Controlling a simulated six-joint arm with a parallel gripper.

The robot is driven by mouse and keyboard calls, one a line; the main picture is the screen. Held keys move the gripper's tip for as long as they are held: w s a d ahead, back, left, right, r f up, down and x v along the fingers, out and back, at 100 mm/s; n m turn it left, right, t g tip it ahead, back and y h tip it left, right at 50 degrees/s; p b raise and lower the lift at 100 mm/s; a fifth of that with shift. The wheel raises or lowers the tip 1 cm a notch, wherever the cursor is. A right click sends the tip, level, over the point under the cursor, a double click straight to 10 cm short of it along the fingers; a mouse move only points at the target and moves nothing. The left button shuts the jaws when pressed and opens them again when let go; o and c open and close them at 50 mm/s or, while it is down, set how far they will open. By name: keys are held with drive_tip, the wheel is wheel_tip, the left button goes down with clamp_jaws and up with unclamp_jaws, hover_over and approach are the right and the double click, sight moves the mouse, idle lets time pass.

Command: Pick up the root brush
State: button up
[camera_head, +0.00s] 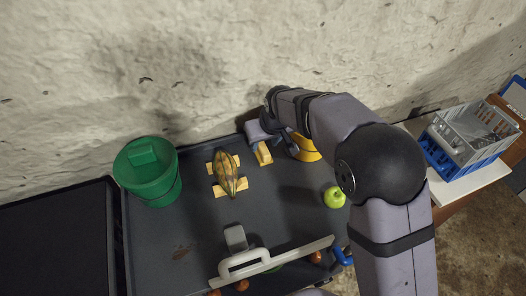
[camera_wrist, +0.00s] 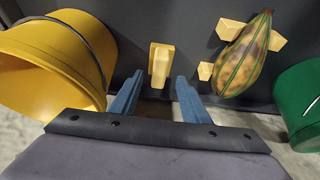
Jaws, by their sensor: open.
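The root brush looks to be the small yellow wooden block (camera_head: 264,154) on the dark tray, near its back edge. In the wrist view the block (camera_wrist: 160,64) stands just beyond the fingertips, roughly in line with the gap between them. My gripper (camera_wrist: 158,90) has its two blue fingers spread with nothing between them. In the head view my gripper (camera_head: 258,135) is right behind the block, beside the wall. Whether a finger touches the block I cannot tell. Bristles are not clearly visible.
A yellow bucket (camera_wrist: 50,60) lies close on one side, partly behind my arm in the head view. A striped squash (camera_head: 226,174) rests on wooden blocks on the other side. The tray's middle is clear.

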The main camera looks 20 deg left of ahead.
sight(263, 147)
drive_tip(key=shift+p+x, duration=0.65)
drive_tip(key=shift+x, duration=1.75)
drive_tip(key=shift+w, duration=0.1)
drive_tip(key=shift+c, duration=0.7)
drive_tip(key=c, duration=0.6)
